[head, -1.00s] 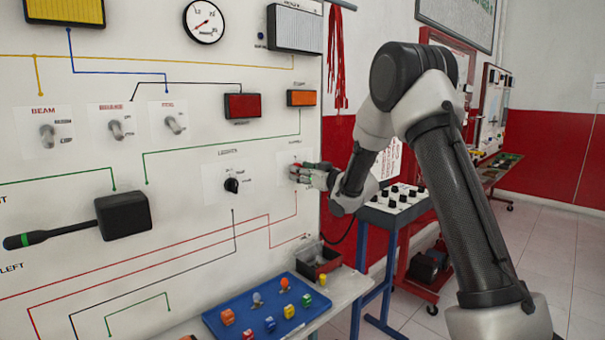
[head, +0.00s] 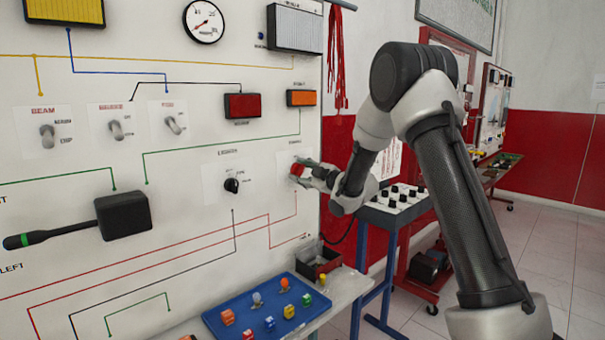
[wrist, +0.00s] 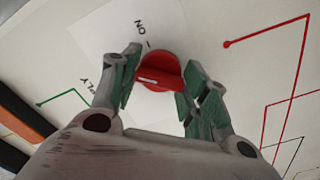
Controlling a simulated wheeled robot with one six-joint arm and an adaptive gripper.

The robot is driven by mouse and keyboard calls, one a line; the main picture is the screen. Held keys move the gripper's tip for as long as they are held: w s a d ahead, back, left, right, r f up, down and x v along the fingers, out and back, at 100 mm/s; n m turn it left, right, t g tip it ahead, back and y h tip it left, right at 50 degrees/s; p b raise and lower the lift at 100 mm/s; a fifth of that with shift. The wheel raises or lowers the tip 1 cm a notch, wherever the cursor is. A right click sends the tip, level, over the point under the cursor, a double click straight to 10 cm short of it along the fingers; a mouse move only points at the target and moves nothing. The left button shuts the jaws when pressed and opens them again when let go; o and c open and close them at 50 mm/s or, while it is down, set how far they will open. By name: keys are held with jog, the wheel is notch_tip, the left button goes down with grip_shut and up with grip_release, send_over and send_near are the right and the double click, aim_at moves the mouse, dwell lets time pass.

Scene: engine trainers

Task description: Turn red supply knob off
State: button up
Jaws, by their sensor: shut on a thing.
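The red supply knob (wrist: 158,70) is round with a raised grip bar and a white line. In the wrist view, the white line lies toward its left side, turned away from the "ON" mark above. My gripper (wrist: 164,66) is shut on the knob, with one green-padded finger on each side. In the head view, the red knob (head: 297,170) is at the right of the white panel (head: 200,130), and my gripper (head: 306,172) reaches it from the right. The gripper partly hides the knob's label.
A black lights knob (head: 232,186) is just left of the gripper. Below are a blue tray (head: 240,312) with small coloured parts and a red-and-black bin (head: 318,263). A blue-framed stand (head: 372,232) with several black knobs is behind my arm.

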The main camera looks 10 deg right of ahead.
jog(key=n, duration=0.4)
jog(key=shift+f+n, duration=0.1)
jog(key=shift+n, duration=1.7)
jog(key=o, duration=1)
jog(key=shift+s+d, duration=0.1)
jog(key=v, duration=1.1)
jog(key=shift+s+d, duration=0.15)
jog(key=shift+s, duration=0.2)
